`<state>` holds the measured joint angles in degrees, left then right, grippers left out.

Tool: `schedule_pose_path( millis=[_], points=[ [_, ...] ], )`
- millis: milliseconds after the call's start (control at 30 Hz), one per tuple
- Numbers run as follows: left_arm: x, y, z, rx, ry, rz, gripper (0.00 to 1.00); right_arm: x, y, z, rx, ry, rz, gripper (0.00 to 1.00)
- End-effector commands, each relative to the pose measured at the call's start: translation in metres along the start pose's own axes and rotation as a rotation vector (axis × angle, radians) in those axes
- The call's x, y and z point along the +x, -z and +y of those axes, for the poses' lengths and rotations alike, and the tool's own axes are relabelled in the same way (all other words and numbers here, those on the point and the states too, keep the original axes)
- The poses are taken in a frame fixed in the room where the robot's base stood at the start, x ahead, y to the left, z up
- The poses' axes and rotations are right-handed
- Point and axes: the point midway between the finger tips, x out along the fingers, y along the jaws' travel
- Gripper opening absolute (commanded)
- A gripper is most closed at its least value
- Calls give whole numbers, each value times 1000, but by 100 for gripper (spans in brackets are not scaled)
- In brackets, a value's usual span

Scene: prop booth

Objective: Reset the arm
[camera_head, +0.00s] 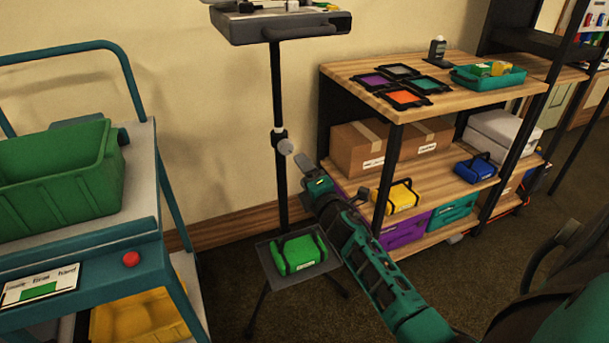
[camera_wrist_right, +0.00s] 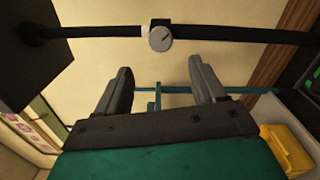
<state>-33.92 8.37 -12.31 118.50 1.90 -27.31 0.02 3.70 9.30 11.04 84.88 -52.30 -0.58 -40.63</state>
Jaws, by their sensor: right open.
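My right gripper (camera_head: 308,166) is at the end of the teal and black arm that reaches up from the lower right in the head view. It is beside the black stand pole (camera_head: 279,95), a little right of and below its round grey knob (camera_head: 285,147). In the right wrist view the two grey fingers of the gripper (camera_wrist_right: 160,72) are spread apart with nothing between them. The knob (camera_wrist_right: 160,38) shows beyond the fingertips in that view. My left gripper is not in view.
A green pouch (camera_head: 299,253) lies on a low grey platform (camera_head: 268,262) below the gripper. A wooden shelf unit (camera_head: 443,100) with trays and boxes stands right. A teal cart (camera_head: 150,243) with a green bin (camera_head: 62,180) stands left. Carpet shows between them.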

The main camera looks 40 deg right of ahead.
Motion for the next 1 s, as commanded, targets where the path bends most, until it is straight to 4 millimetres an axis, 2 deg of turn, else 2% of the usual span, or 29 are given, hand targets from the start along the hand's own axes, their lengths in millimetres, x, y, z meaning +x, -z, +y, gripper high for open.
schedule_pose_path(
  millis=[633,733,867,967,1000],
  points=[
    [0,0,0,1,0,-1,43,0,-1,0,1,-1,1,69],
    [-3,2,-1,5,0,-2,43,-5,2,-1,32,10,7,69],
    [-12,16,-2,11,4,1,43,-37,21,-6,228,79,36,69],
    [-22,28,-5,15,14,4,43,-84,48,-15,506,195,61,69],
    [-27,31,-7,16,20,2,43,-106,60,-18,632,254,65,69]
  ],
)
